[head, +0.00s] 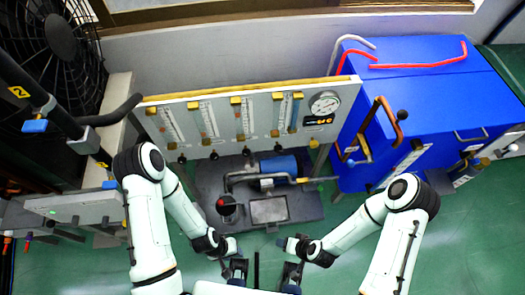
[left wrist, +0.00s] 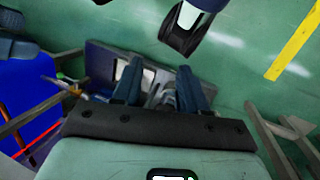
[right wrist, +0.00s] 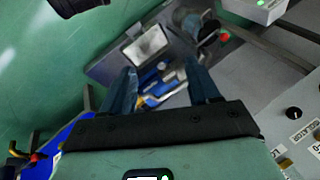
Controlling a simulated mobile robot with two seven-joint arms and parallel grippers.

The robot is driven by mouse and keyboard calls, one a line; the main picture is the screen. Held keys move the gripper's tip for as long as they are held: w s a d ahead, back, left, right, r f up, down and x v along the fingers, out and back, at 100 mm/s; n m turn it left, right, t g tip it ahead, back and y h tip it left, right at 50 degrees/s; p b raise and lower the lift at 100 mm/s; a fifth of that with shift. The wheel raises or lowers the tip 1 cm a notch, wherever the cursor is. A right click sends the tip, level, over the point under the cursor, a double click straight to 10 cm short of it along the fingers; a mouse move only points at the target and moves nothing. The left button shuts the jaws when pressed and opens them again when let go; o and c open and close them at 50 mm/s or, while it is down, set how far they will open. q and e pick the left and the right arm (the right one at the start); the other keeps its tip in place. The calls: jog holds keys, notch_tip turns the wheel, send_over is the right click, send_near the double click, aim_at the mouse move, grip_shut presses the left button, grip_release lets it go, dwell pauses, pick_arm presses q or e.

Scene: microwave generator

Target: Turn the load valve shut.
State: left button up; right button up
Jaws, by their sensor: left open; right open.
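I cannot tell which fitting is the load valve. A white panel (head: 270,117) carries several upright flow tubes, a round gauge (head: 325,103) and small black knobs along its lower edge. My left gripper (head: 238,270) and right gripper (head: 291,274) are low in the middle, apart from all of these. Both are open and empty. Their spread fingers show in the left wrist view (left wrist: 158,85) and the right wrist view (right wrist: 162,85).
A dark base with a blue motor pump (head: 278,168) stands under the panel. Red pipes (head: 425,64) lie on the cabinet, and a copper-coloured pipe (head: 390,115) stands at its side. A large fan (head: 60,40) is at back left. Green floor (head: 345,215) is clear between the base and cabinet.

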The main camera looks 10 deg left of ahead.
jog(key=w+a+f+n+t+y+b, duration=0.1)
jog(key=w+a+f+n+t+b, duration=0.15)
jog(key=w+a, duration=0.3)
jog(key=n+t+b, duration=0.1)
jog(key=t+b, duration=1)
jog(key=t, duration=0.1)
send_near(247, 156)
jog(key=shift+h, duration=0.3)
jog(key=b+x, duration=0.2)
jog(key=x, duration=0.5)
jog(key=shift+w+a+r, duration=0.15)
jog(key=shift+w+a, duration=0.1)
jog(key=shift+w, duration=0.05)
pick_arm(q)
jog(key=w+a+f+t+y, duration=0.1)
jog(key=w+a+f, duration=0.1)
jog(key=f, duration=0.7)
jog(key=w+a+f+n+t, duration=0.1)
jog(key=w+a+f, duration=0.2)
jog(key=f, duration=0.7)
jog(key=shift+w+f+t+y, duration=0.25)
jog(key=shift+w+t+y, duration=0.15)
jog(key=shift+w, duration=0.8)
pick_arm(e)
jog(key=shift+x, duration=0.8)
jog(key=shift+r, duration=0.1)
jog(key=shift+c, duration=0.3)
jog(key=c, duration=1)
